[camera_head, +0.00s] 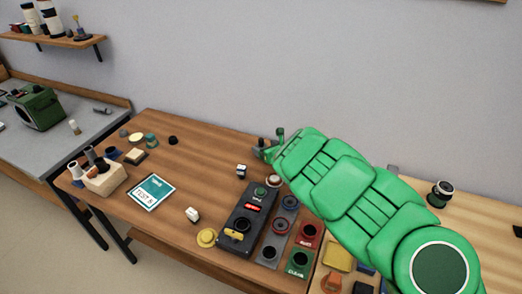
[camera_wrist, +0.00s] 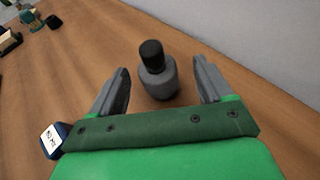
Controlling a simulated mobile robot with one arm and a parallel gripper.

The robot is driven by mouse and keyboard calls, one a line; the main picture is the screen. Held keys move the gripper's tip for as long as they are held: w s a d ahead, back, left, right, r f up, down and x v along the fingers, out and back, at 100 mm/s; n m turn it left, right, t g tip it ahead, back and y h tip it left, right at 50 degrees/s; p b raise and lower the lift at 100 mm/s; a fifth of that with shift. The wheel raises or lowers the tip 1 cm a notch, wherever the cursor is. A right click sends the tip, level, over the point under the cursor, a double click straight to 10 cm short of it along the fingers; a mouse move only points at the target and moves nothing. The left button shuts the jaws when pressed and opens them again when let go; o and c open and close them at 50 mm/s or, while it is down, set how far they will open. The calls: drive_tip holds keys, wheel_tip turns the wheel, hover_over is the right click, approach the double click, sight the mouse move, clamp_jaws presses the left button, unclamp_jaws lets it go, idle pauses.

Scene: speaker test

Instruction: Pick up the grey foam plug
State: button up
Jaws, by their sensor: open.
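A grey rounded piece with a black cylindrical top (camera_wrist: 158,82) stands upright on the wooden table in the wrist view; it looks like the grey foam plug, but I cannot be sure. My gripper (camera_wrist: 160,68) is open, with one grey finger on each side of this piece and gaps on both sides. In the head view my gripper (camera_head: 270,146) is low over the back of the table, at the end of my green arm. The piece cannot be made out clearly there.
A black test box (camera_head: 248,219) and red and green button panels lie in front of my arm. The wall runs close behind the table.

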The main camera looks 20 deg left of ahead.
sight(259, 147)
drive_tip(key=shift+w+a+f, duration=0.35)
drive_tip(key=shift+a+f, duration=0.25)
drive_tip(key=shift+f, duration=0.05)
drive_tip(key=shift+w+a+f, duration=0.3)
drive_tip(key=shift+a+f, duration=0.3)
drive_tip(key=shift+x, duration=1)
drive_tip(key=shift+c, duration=0.4)
drive_tip(key=c, duration=0.9)
